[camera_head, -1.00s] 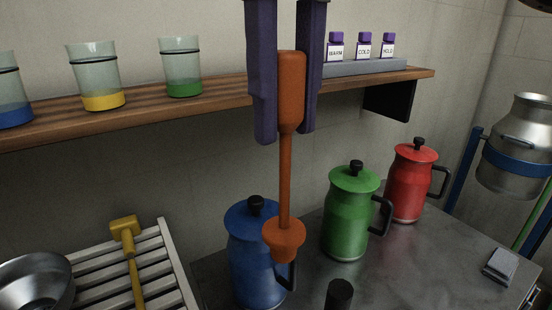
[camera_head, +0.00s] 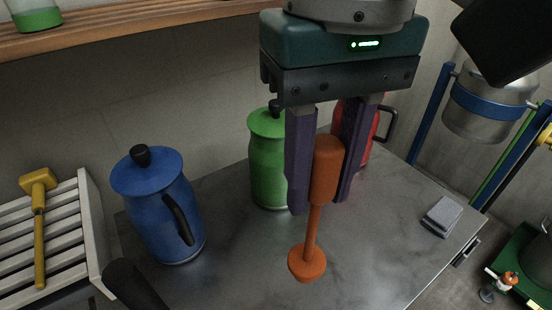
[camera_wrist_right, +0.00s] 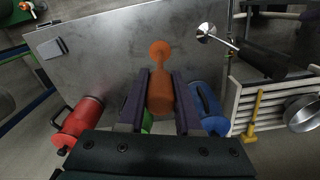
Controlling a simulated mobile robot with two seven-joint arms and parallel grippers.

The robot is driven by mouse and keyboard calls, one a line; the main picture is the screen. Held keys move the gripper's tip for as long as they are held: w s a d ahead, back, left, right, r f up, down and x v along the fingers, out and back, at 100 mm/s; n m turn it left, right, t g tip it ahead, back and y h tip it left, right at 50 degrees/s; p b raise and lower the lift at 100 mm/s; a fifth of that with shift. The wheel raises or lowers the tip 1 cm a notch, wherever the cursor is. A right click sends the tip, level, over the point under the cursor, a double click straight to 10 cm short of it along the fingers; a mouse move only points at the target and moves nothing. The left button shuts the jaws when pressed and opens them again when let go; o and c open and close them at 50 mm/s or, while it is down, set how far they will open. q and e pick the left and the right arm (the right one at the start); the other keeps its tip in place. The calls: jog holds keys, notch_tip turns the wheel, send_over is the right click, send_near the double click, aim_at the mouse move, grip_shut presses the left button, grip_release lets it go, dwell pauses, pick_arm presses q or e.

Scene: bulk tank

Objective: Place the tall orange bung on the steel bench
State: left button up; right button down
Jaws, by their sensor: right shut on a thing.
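My right gripper (camera_head: 322,204) is shut on the handle of the tall orange bung (camera_head: 327,172). The bung hangs nearly upright, its thin stem and round foot below the fingers. The steel bench (camera_head: 245,265) lies beneath it; I cannot tell how large the gap under the foot is. In the right wrist view, the bung (camera_wrist_right: 160,95) sits between the two purple fingers (camera_wrist_right: 160,76), its foot pointing towards the bare bench top (camera_wrist_right: 105,68).
A blue jug (camera_head: 160,205) stands left on the bench. A green jug (camera_head: 268,165) and a red jug (camera_head: 374,135) stand behind the gripper. A grey block (camera_head: 441,215) lies at the right edge. A slatted rack (camera_head: 65,235) adjoins at left. The front middle is clear.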

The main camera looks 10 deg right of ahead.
aim_at(308, 259)
notch_tip(308, 259, down, 12)
jog(key=shift+r+b, duration=0.15)
jog(key=shift+b, duration=0.5)
notch_tip(308, 259, down, 4)
jog(key=shift+d+f+b, duration=0.1)
jog(key=shift+f+b, duration=0.05)
jog(key=shift+b, duration=0.3)
jog(key=shift+f, duration=0.1)
jog(key=c, duration=0.6)
grip_release()
